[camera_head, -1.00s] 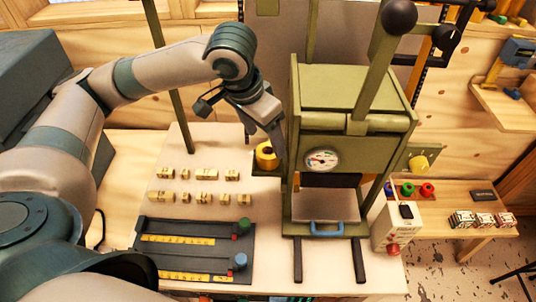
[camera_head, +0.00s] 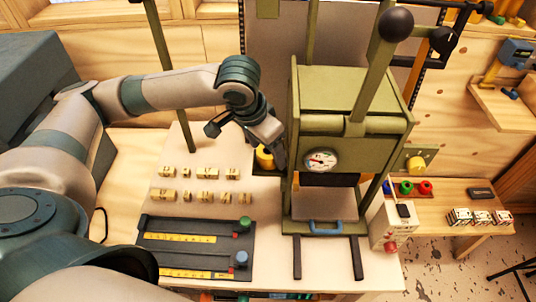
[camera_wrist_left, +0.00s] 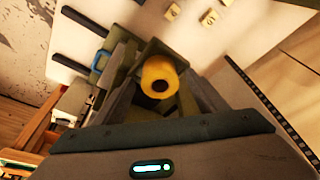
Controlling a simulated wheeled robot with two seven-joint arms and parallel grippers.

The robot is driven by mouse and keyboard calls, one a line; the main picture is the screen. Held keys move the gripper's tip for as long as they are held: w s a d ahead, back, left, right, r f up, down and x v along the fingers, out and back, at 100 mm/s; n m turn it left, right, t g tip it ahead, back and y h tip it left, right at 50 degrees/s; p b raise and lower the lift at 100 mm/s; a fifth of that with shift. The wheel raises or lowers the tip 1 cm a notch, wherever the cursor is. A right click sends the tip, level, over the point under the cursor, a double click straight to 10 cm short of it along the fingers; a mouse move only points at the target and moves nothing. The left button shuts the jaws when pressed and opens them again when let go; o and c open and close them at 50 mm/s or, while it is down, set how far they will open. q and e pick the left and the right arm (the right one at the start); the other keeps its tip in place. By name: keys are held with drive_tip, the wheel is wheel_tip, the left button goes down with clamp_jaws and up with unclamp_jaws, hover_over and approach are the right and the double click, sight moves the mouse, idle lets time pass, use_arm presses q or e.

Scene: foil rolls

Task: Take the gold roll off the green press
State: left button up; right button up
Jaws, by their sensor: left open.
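The gold roll (camera_head: 264,157) sits on a small side shelf at the left of the green press (camera_head: 340,95). In the left wrist view the gold roll (camera_wrist_left: 160,77) stands between the spread fingers, its end with the dark core hole facing the camera. My left gripper (camera_head: 276,163) is open and reaches down at the roll from behind; one finger hides part of it in the head view. In the wrist view my left gripper (camera_wrist_left: 163,85) has a finger on each side of the roll; I cannot tell whether they touch it. My right gripper is not in view.
Several brass type blocks (camera_head: 197,173) lie left of the press. A dark rail tray (camera_head: 195,248) is in front of them. A white control box (camera_head: 392,225) stands right of the press. The press lever (camera_head: 380,65) rises above it. Red, green and blue rolls (camera_head: 407,187) are on the right shelf.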

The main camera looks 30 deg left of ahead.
use_arm(q)
drive_tip(key=c, duration=1.2)
drive_tip(key=shift+r, duration=0.15)
wheel_tip(320, 180, up, 28)
drive_tip(key=b, duration=0.3)
drive_tip(key=shift+b, duration=0.35)
